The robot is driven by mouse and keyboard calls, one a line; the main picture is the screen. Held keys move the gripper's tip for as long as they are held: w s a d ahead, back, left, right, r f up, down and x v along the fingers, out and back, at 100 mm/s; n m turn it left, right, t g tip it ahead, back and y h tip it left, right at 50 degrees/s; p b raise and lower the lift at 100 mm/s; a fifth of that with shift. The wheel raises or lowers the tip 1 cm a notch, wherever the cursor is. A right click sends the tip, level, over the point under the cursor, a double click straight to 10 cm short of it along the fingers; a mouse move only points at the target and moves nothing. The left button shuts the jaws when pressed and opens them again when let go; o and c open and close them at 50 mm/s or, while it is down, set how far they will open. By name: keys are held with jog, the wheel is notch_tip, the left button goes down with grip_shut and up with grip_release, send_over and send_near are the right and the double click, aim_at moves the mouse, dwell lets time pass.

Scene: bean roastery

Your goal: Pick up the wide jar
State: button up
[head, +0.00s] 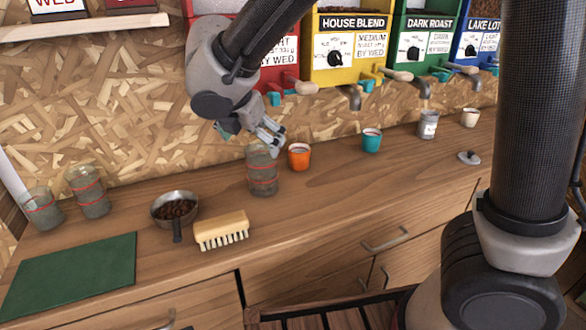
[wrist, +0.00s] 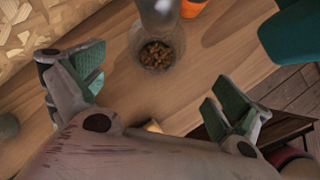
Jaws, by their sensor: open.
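Three clear glass jars with red bands stand on the wooden bench in the head view. One jar (head: 262,172) stands mid-bench just under my gripper (head: 272,136); a taller jar (head: 88,192) and a short one (head: 42,210) stand at the far left. I cannot tell for sure which is the wide jar. In the wrist view my gripper (wrist: 158,85) is open and empty, its green-padded fingers spread. Ahead of the fingers is a clear round vessel (wrist: 138,45) with brown beans visible; it looks like the mid-bench jar. Its upper part is cut off by the frame.
An orange cup (head: 299,156) stands close right of the mid-bench jar. A bean-filled scoop (head: 174,209) and a brush (head: 221,231) lie to its left and front. A teal cup (head: 371,141) and a grey canister (head: 428,125) stand further right. Dispensers (head: 345,50) hang behind.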

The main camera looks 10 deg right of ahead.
aim_at(260, 150)
jog(key=n, duration=0.1)
jog(key=w+n, duration=0.1)
jog(key=n, duration=0.1)
jog(key=shift+w+d+r, duration=0.1)
jog(key=shift+w+r, duration=0.05)
jog(key=shift+r, duration=0.25)
jog(key=x, duration=0.7)
jog(key=shift+w+f, duration=0.1)
jog(key=shift+f, duration=0.3)
jog(key=c, duration=1.7)
jog(key=shift+o, duration=0.2)
